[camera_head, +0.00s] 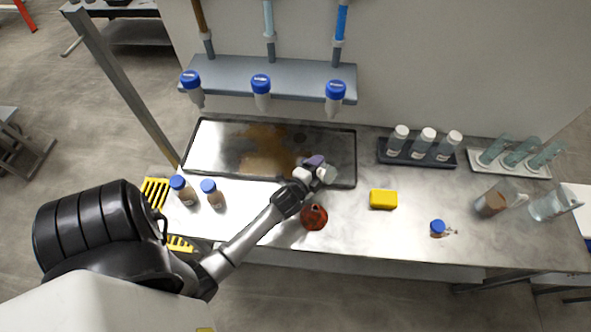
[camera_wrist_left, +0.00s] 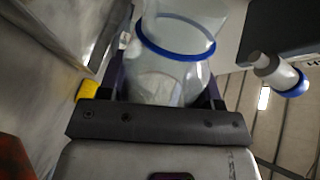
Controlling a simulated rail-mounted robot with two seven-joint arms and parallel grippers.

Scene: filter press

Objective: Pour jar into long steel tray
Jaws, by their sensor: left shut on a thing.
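The long steel tray (camera_head: 215,150) lies on the bench, dark-rimmed, with a brown wet patch across its middle. My left gripper (camera_head: 314,168) is over the tray's front right part, shut on a clear jar (camera_head: 327,174). In the left wrist view the jar (camera_wrist_left: 165,85) sits between the fingers, see-through, with a blue ring around it. It looks mostly clear inside; any contents are hard to make out. The jar seems tilted, but its exact angle is unclear. My right gripper is in neither view.
A red-brown vessel (camera_head: 313,217) stands below my left wrist. A yellow block (camera_head: 383,199) and a small blue-capped item (camera_head: 437,228) lie right. Two blue-capped bottles (camera_head: 212,194) stand left. Blue-capped inverted bottles hang from a shelf (camera_head: 300,77) behind the tray. Racks and beakers (camera_head: 490,204) are far right.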

